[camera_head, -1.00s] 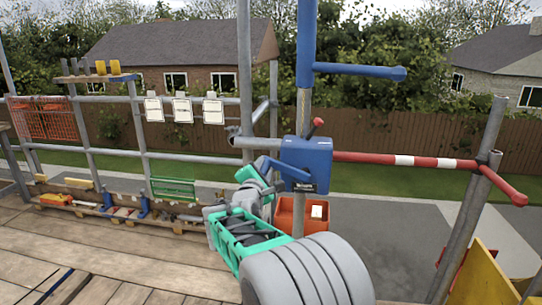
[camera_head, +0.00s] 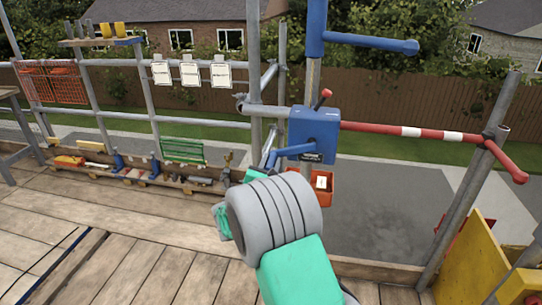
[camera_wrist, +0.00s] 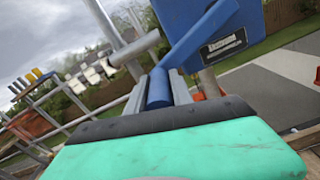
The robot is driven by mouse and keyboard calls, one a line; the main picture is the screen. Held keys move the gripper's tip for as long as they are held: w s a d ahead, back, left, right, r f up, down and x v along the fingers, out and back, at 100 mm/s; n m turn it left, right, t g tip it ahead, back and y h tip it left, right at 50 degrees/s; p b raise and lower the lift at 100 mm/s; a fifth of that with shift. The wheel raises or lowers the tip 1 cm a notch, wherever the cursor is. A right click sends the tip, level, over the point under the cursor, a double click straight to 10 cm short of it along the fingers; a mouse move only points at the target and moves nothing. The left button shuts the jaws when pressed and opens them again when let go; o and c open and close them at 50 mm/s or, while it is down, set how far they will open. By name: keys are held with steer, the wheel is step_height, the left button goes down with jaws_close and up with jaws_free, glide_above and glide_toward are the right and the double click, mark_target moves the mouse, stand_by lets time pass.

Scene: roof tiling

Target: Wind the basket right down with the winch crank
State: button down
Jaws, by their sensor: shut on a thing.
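The blue winch box (camera_head: 316,128) is fixed on a scaffold pole, with a small red-tipped lever on top. Its blue crank arm (camera_head: 296,150) points left and slightly down from the box. My gripper (camera_head: 266,163) is at the outer end of the crank, partly hidden by my own wrist. In the wrist view, my gripper (camera_wrist: 158,92) is shut on the blue crank handle (camera_wrist: 158,88), between its two grey fingers. The orange basket (camera_head: 322,190) with a white label hangs below and behind the winch box, beyond the deck edge. Its underside is partly hidden.
A red-and-white bar (camera_head: 420,132) runs right from the winch to a leaning pole (camera_head: 470,190). A yellow board (camera_head: 468,256) stands at right. Scaffold rails (camera_head: 130,88) and a low rack of tools (camera_head: 150,178) are at left. The plank deck (camera_head: 140,240) is mostly clear.

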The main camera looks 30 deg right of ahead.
steer(key=shift+a+f, duration=0.15)
steer(key=shift+f, duration=0.35)
steer(key=c, duration=1.5)
jaws_free()
steer(key=shift+c, duration=0.2)
steer(key=shift+o, duration=0.7)
steer(key=shift+w+a, duration=0.1)
steer(key=shift+o, duration=1.4)
steer(key=shift+d+r, duration=0.15)
steer(key=shift+d, duration=0.05)
steer(key=v, duration=0.8)
steer(key=shift+b, duration=0.4)
